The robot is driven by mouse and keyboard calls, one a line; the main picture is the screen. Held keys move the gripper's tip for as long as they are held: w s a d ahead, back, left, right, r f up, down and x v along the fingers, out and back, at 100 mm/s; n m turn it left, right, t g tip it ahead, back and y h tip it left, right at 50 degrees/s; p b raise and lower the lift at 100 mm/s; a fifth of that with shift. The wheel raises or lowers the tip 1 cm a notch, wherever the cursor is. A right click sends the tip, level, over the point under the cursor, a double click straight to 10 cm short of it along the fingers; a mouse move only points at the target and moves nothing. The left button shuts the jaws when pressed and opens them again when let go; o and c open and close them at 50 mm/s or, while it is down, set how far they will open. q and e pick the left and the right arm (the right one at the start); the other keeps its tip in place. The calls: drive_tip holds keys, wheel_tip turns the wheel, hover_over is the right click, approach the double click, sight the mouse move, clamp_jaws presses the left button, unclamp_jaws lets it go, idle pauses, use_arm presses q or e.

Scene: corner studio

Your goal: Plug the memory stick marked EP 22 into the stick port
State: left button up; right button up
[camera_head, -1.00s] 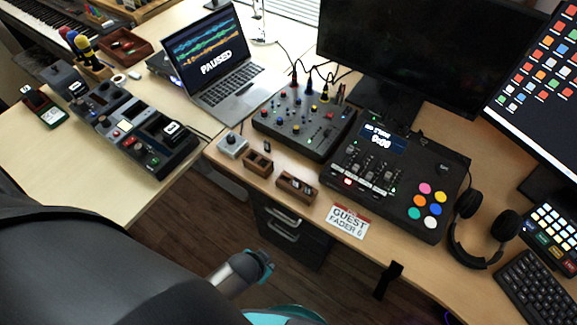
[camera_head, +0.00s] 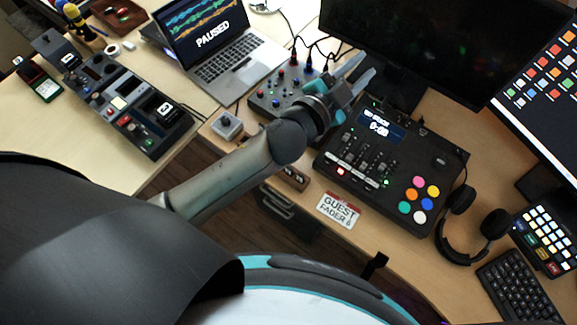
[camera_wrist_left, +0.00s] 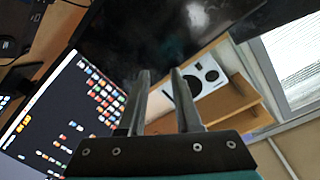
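My left gripper (camera_head: 361,74) is open and empty, raised over the desk above the gap between the small mixer and the fader console. Its two fingers stand apart in the left wrist view (camera_wrist_left: 160,72), with nothing between them. A wooden holder (camera_head: 294,179) with small dark items in it shows partly behind my left arm; their marks are too small to read. A stick marked EP 22 cannot be made out. I cannot tell which opening is the stick port. My right gripper is out of view.
The fader console (camera_head: 392,165), small mixer (camera_head: 268,103), laptop (camera_head: 222,68) and grey knob box (camera_head: 227,125) crowd the desk. A monitor (camera_head: 430,45) stands behind my gripper. A GUEST FADER 6 card (camera_head: 339,210) lies at the front edge; headphones (camera_head: 462,235) lie right.

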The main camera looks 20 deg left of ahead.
use_arm(q)
drive_tip(key=s+d+r+m+g+h, duration=0.1)
drive_tip(key=s+d+r+m+h, duration=0.1)
drive_tip(key=d+r+m+h, duration=0.45)
drive_tip(key=s+d+f+m+g+h, duration=0.3)
drive_tip(key=s+d+m+g, duration=0.5)
drive_tip(key=s+m+g, duration=0.6)
drive_tip(key=m+y+p, duration=0.2)
drive_tip(key=m+y, duration=0.5)
drive_tip(key=y, duration=1)
hover_over(289, 171)
wheel_tip(289, 171, down, 14)
drive_tip(key=shift+w+a+f+g+h, duration=0.1)
drive_tip(key=shift+w+a+g+h, duration=0.15)
drive_tip(key=shift+g, duration=0.15)
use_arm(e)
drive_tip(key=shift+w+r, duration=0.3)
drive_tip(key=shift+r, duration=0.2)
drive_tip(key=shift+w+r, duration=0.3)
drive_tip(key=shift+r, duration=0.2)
use_arm(q)
drive_tip(key=shift+d, duration=0.1)
wheel_tip(289, 171, down, 10)
drive_tip(key=shift+f+b, duration=0.1)
drive_tip(key=shift+b, duration=0.5)
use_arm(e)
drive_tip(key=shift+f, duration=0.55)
